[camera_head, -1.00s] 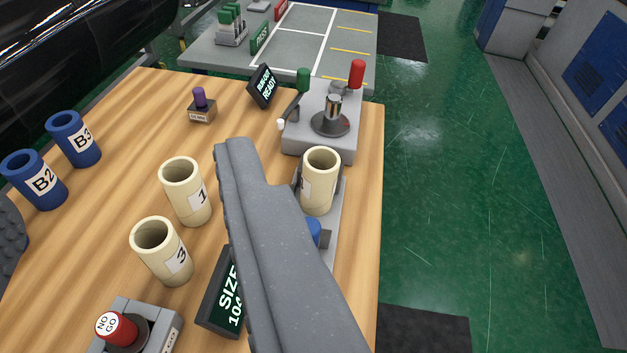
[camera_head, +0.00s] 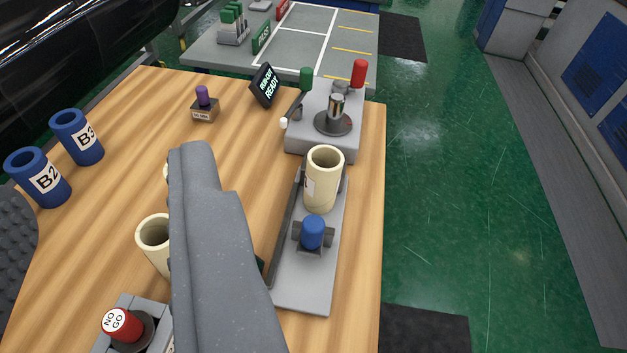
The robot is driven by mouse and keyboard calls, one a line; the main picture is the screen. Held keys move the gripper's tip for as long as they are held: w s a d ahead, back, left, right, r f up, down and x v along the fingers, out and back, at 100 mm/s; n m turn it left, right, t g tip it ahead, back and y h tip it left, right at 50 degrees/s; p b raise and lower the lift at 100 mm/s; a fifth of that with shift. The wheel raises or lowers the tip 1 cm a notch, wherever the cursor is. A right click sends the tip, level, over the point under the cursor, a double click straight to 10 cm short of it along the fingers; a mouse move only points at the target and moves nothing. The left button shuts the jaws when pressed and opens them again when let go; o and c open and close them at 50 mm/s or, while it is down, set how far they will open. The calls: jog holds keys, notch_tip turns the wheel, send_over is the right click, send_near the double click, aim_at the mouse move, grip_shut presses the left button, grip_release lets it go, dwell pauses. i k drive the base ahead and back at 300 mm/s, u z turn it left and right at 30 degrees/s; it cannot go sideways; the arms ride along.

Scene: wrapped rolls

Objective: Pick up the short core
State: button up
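Three cream tubular cores show in the camera view. One core (camera_head: 324,180) stands upright on a grey gauge plate (camera_head: 305,290); its label is turned away. Another core (camera_head: 153,240) stands on the wooden table, partly behind my right finger. Only a sliver of a third core (camera_head: 167,172) shows beside that finger's tip. I cannot tell from this view which core is the short one. My gripper (camera_head: 105,190) is open, one finger at the left edge and the other across the middle, with nothing held between them.
Blue cups B2 (camera_head: 40,178) and B3 (camera_head: 77,137) stand at the left. A red NO GO knob (camera_head: 122,324) sits at the front left. A blue knob (camera_head: 313,232) is on the gauge plate. A grey device (camera_head: 322,125) with levers stands behind it. The table (camera_head: 240,130) is clear at centre back.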

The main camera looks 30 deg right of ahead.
aim_at(324, 163)
jog(key=u, duration=1.3)
jog(key=k, duration=1.95)
jog(key=z, duration=1.65)
jog(key=i, duration=1.7)
jog(key=u, duration=0.05)
